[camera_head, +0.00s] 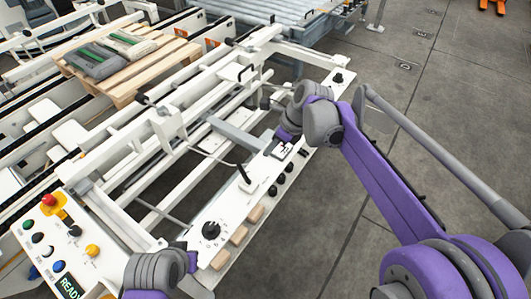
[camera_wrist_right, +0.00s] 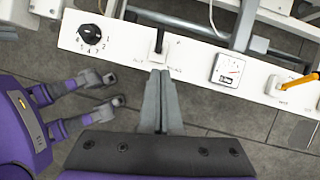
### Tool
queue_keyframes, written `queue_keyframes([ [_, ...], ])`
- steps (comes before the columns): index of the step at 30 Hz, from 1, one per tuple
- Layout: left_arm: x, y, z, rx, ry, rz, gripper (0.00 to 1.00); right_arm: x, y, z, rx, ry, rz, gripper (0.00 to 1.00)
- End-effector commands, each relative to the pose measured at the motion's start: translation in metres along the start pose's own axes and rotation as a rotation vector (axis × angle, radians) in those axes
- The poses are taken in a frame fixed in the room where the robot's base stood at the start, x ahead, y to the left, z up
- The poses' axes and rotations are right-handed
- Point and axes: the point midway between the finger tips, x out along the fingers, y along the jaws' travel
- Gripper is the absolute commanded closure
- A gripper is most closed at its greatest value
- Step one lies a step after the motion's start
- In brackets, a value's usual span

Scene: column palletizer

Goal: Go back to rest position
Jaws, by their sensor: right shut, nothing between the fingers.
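My right gripper (camera_wrist_right: 160,78) is shut and empty in the right wrist view. Its fingers overlap the panel edge just below a black lever (camera_wrist_right: 159,40), and I cannot tell whether they touch it. In the head view my right arm reaches over the white control panel (camera_head: 195,262), and the fingertips do not show clearly. The lever also shows in the head view (camera_head: 243,173). My left arm is at the bottom of the head view; its jaw state is unclear.
A black rotary knob (camera_head: 211,230), a meter (camera_wrist_right: 228,70) and a yellow-handled switch (camera_wrist_right: 300,80) are on the panel. A button box (camera_head: 60,235) stands at the left. A wooden pallet (camera_head: 125,88) carries grey sacks (camera_head: 95,58).

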Motion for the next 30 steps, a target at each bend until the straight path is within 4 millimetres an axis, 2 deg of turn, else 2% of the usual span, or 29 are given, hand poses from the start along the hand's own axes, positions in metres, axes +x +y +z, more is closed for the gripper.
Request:
queue_keyframes([
  [15, 0.0, 0.0, 0.0, 0.0, 0.0, 0.0, 1.0, -0.001, 0.0, 0.0, -0.001, 0.0, 0.0, 1.0],
  [19, -0.003, 0.0, -0.002, 0.0, 0.001, 0.0, 1.0, -0.01, 0.005, -0.007, -0.069, 0.007, -0.018, 1.0],
  [23, -0.012, 0.0, -0.008, 0.0, 0.005, 0.0, 1.0, -0.035, 0.024, -0.031, -0.309, 0.044, -0.071, 1.0],
  [27, -0.025, 0.0, -0.017, 0.0, 0.01, 0.0, 1.0, -0.066, 0.056, -0.073, -0.701, 0.13, -0.139, 1.0],
  [30, -0.034, 0.0, -0.023, 0.0, 0.015, 0.0, 1.0, -0.082, 0.079, -0.105, -0.992, 0.214, -0.17, 1.0],
])
